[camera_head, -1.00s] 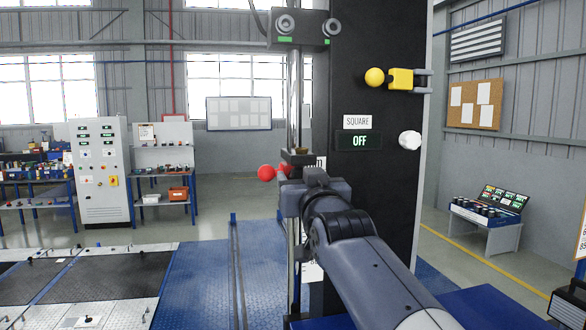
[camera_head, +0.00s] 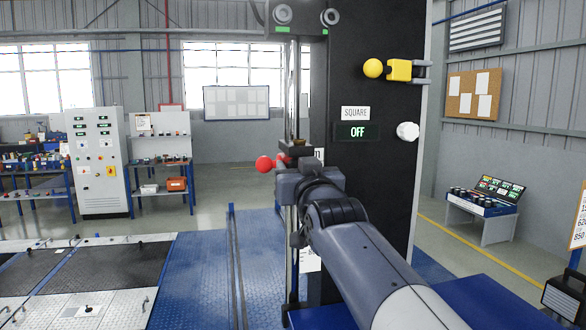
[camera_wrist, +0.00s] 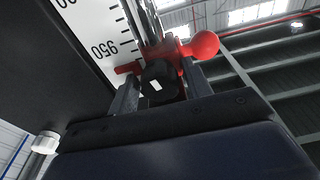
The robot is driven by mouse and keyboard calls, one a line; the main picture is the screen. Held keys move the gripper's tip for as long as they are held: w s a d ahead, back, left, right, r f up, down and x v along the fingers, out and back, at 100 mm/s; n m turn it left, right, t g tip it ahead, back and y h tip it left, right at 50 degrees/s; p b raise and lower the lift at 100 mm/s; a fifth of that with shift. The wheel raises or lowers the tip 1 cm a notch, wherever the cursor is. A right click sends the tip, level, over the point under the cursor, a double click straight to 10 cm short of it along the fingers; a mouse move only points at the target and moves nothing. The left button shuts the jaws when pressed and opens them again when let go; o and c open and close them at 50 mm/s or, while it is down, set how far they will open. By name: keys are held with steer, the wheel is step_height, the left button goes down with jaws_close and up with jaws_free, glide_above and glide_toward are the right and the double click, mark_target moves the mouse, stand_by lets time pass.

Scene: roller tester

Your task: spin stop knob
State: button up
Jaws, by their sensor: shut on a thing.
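The stop knob (camera_wrist: 160,84), short and black with a white mark on its face, sits between the two fingers of my gripper (camera_wrist: 162,88) in the wrist view. My gripper is shut on it. A red lever with a ball end (camera_wrist: 203,45) stands just behind and above the knob, on the stop's slide by a white scale (camera_wrist: 97,35). In the head view my gripper (camera_head: 287,180) is at the vertical rail, just below the red ball (camera_head: 264,163). The knob itself is hidden there by my wrist.
A black panel (camera_head: 375,210) stands right of the rail. It carries a SQUARE label, a display reading OFF (camera_head: 357,132), a white knob (camera_head: 408,131) and a yellow clamp with a ball (camera_head: 373,68). A grey cabinet (camera_head: 98,160) and shelves stand far left.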

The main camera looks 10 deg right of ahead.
steer(key=shift+c, duration=1.1)
steer(key=shift+o, duration=0.2)
steer(key=shift+r+n+p, duration=0.15)
steer(key=shift+n+p, duration=0.55)
steer(key=shift+p, duration=0.3)
steer(key=o, duration=1.7)
steer(key=s, duration=0.3)
steer(key=s+f, duration=0.1)
steer(key=s, duration=0.2)
steer(key=shift+f+p, duration=0.1)
steer(key=shift+p, duration=0.25)
steer(key=shift+w, duration=0.15)
